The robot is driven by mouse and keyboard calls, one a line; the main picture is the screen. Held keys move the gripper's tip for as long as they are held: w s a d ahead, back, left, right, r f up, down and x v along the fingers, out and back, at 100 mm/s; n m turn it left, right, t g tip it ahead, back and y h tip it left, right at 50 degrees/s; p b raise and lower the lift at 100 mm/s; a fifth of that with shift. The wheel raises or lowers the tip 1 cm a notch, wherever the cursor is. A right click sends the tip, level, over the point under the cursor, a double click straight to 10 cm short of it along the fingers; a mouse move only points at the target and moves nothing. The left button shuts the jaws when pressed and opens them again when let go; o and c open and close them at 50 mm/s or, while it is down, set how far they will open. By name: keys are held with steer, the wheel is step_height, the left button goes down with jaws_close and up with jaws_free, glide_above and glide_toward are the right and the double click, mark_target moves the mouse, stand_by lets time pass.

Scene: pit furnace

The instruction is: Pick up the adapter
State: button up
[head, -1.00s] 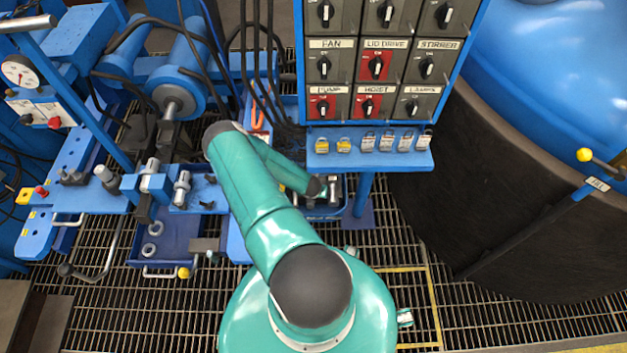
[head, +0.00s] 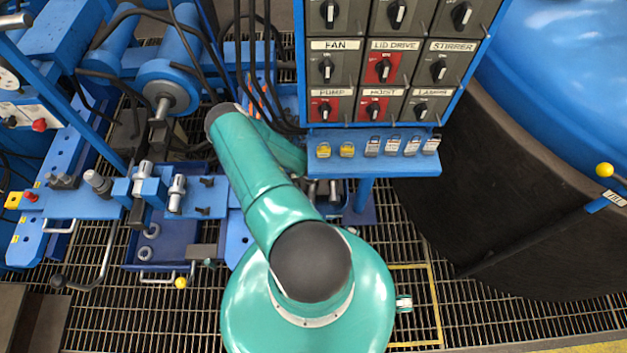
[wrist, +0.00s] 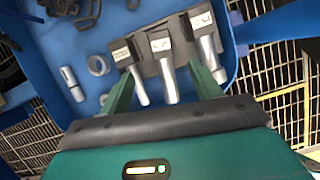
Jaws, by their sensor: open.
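In the wrist view my gripper (wrist: 160,74) is open, with its two green fingers over a blue tray (wrist: 72,103). A dark holder (wrist: 151,64) in the tray carries three silver cylindrical pieces with labelled blocks. The middle piece (wrist: 165,78) shows between my fingers, with no clear contact. The labels are too small to read, so I cannot tell which piece is the adapter. In the head view my arm hides the gripper and most of the tray.
A loose ring (wrist: 98,65) and a small silver cylinder (wrist: 72,84) lie in the tray's left part. A switch panel with a padlock shelf (head: 372,158) stands close to the right of my arm. Dark cables (head: 262,75) hang behind it. Grating floor surrounds the tray.

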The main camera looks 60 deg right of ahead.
mark_target(312, 190)
steer(key=x, duration=1.1)
steer(key=shift+s+a+f, duration=0.1)
steer(key=shift+a+f, duration=0.1)
steer(key=shift+f, duration=0.35)
steer(key=c, duration=1.3)
jaws_close()
steer(key=shift+d+r, duration=0.1)
steer(key=shift+r, duration=0.1)
